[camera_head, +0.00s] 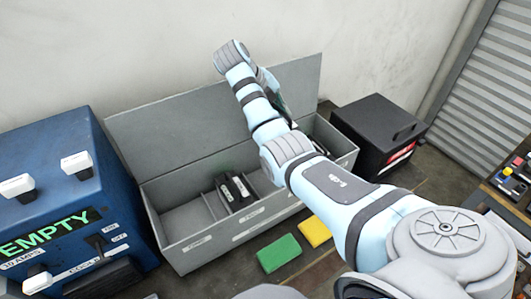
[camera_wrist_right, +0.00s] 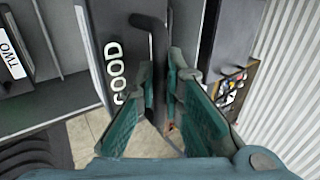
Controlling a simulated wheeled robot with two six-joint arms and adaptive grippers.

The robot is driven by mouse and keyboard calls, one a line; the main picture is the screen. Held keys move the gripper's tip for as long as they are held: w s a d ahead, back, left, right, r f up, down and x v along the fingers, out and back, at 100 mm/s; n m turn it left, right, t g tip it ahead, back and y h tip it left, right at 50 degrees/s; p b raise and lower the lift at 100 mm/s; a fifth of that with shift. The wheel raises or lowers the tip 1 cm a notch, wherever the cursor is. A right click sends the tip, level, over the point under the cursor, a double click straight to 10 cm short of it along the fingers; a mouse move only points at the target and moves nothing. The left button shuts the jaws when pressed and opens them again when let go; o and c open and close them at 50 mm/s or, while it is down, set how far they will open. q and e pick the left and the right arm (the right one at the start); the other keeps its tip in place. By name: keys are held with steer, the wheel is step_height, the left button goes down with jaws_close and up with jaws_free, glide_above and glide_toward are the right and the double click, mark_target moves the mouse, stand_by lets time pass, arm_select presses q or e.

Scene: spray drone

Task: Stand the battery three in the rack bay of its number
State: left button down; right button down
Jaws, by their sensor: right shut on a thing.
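My right arm reaches over the long grey rack (camera_head: 215,250), and its gripper (camera_head: 275,90) is mostly hidden behind the arm in the head view. In the right wrist view the teal fingers (camera_wrist_right: 167,85) are shut on a black upright grip (camera_wrist_right: 157,50). A dark grey body marked GOOD (camera_wrist_right: 112,75) lies close to the left of this grip, apparently the held battery. Its number does not show. A white label reading TWO (camera_wrist_right: 12,58) is at the left edge. Two black batteries (camera_head: 236,190) stand side by side in the rack. My left gripper is not in view.
A blue charger box reading EMPTY (camera_head: 45,225) stands left of the rack. A black case (camera_head: 375,125) stands right of it. Green (camera_head: 278,253) and yellow (camera_head: 314,231) blocks lie in front. The rack's raised back panel (camera_head: 160,130) stands behind the bays.

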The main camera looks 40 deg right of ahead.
steer(key=shift+w, duration=0.15)
steer(key=f+b, duration=0.2)
steer(key=s+f+b, duration=0.1)
steer(key=f+b, duration=0.1)
steer(key=b, duration=0.1)
steer(key=s+f+b, duration=0.1)
steer(key=f+b, duration=0.2)
steer(key=shift+a, duration=0.15)
steer(key=f+b, duration=0.5)
steer(key=shift+w, duration=0.25)
steer(key=f, duration=0.3)
steer(key=shift+w+b, duration=0.3)
steer(key=shift+w, duration=0.05)
steer(key=shift+f, duration=0.15)
steer(key=f, duration=0.3)
steer(key=shift+s+f, duration=0.25)
steer(key=shift+f, duration=0.15)
steer(key=c, duration=2.2)
jaws_free()
steer(key=shift+f, duration=0.1)
steer(key=o, duration=0.4)
steer(key=shift+c, duration=0.2)
steer(key=shift+o, duration=0.7)
steer(key=shift+s+a, duration=0.1)
steer(key=shift+s, duration=0.1)
